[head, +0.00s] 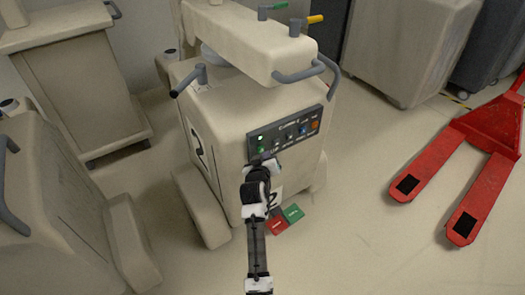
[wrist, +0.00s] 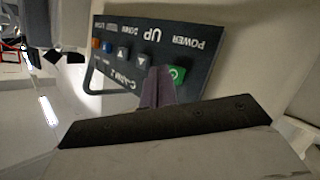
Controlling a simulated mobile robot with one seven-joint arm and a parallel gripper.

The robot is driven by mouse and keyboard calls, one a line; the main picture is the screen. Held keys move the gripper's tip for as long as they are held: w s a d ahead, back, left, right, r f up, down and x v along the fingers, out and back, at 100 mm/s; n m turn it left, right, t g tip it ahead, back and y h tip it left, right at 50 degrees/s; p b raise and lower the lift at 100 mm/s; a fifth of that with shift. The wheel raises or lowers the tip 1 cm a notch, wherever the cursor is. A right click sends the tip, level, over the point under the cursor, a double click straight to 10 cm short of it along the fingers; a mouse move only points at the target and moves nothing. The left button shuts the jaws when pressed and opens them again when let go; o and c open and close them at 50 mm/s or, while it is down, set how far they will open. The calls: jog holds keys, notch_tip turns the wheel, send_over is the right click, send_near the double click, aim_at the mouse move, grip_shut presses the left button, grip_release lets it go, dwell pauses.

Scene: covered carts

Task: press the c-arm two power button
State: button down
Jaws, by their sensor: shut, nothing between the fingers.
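The C-arm two cart is a beige covered machine (head: 240,112) with a "2" on its side. Its dark control panel (head: 290,128) faces me and also shows, turned upside down, in the wrist view (wrist: 190,38). The green power button (wrist: 177,74) sits at the panel's edge by the word POWER; in the head view it is at the panel's left end (head: 261,149). My gripper (head: 264,160) is shut and empty at the panel's lower left. In the wrist view its fingertips (wrist: 158,72) are right beside the green button, overlapping the panel. I cannot tell whether they touch it.
Red and green pedals (head: 281,224) lie on the floor below the panel. A beige covered cart (head: 50,215) stands at the left, another (head: 75,85) behind it. Red forks (head: 455,170) lie at right. Floor between forks and machine is clear.

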jog(key=shift+w+a, duration=0.15)
dwell(0.4)
jog(key=shift+w+a, duration=0.15)
jog(key=shift+w, duration=0.1)
jog(key=shift+w+a, duration=0.15)
dwell(0.5)
jog(key=shift+s+d, duration=0.45)
jog(key=shift+s, duration=0.1)
jog(key=s+d+p, duration=0.3)
jog(key=s, duration=0.2)
jog(key=shift+d+p, duration=0.25)
jog(key=shift+p, duration=0.05)
jog(key=shift+w, duration=0.1)
dwell(1.4)
